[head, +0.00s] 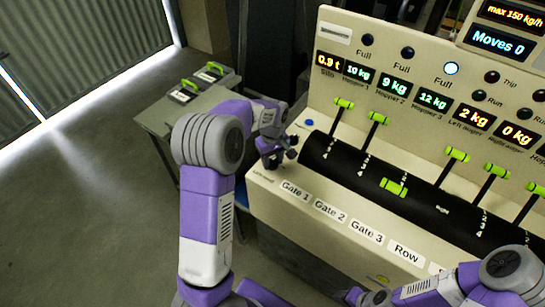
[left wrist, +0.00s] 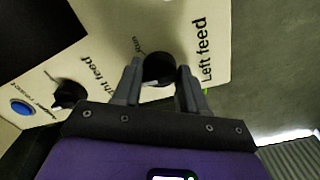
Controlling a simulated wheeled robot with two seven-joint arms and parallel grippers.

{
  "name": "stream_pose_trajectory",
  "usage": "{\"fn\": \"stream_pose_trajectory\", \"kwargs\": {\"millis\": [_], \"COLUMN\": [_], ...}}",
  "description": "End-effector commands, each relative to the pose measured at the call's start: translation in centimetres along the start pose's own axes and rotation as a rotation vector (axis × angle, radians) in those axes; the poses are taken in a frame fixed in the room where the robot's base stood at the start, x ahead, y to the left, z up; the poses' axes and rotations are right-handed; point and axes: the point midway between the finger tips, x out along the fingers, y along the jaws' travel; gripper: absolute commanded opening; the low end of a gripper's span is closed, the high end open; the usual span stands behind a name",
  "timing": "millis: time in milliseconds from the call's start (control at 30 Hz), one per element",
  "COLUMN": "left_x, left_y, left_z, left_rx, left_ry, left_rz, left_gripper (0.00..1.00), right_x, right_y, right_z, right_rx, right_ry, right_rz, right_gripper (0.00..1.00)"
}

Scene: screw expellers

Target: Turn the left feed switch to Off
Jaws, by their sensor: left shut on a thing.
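The left feed switch (left wrist: 158,68) is a round black knob beside the label "Left feed" in the left wrist view. A small word that looks like "Run" is printed near it. My left gripper (left wrist: 158,78) has one finger on each side of the knob and is shut on it. In the head view my left gripper (head: 278,158) is at the left end of the console and hides the knob there. The knob's exact pointing direction is hard to tell.
Another black knob (left wrist: 68,94), by the "Right feed" label, and a blue button (left wrist: 21,107) lie further left in the wrist view. The cream console (head: 275,195) carries a black drum (head: 345,170) and several green-handled levers. A side table (head: 160,118) stands behind left.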

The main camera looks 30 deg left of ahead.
Motion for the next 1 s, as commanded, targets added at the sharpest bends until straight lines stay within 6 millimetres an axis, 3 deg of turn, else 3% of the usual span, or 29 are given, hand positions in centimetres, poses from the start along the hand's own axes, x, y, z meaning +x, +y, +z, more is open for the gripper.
{"fn": "stream_pose_trajectory", "kwargs": {"millis": [300, 800, 833, 967, 1000], "left_x": [-0.07, -0.02, -0.02, -0.02, -0.01], "left_y": [0.00, -0.01, -0.01, -0.01, -0.01], "left_z": [-0.06, -0.07, -0.07, -0.06, -0.06], "left_rx": [-0.104, -0.121, -0.121, -0.120, -0.119], "left_ry": [0.001, 0.001, 0.001, 0.001, 0.001], "left_rz": [0.001, 0.001, 0.001, 0.001, 0.001], "left_gripper": [0.11, 0.11, 0.46, 0.66, 0.67], "right_x": [-0.59, -0.62, -0.62, -0.62, -0.62], "right_y": [-0.22, -0.23, -0.23, -0.23, -0.23], "right_z": [0.03, 0.03, 0.03, 0.03, 0.03], "right_rx": [0.000, 0.000, 0.000, 0.000, 0.000], "right_ry": [0.000, 0.000, 0.000, 0.000, 0.000], "right_rz": [0.000, 0.000, 0.000, 0.000, 0.000], "right_gripper": [0.51, 0.51, 0.51, 0.51, 0.51]}}
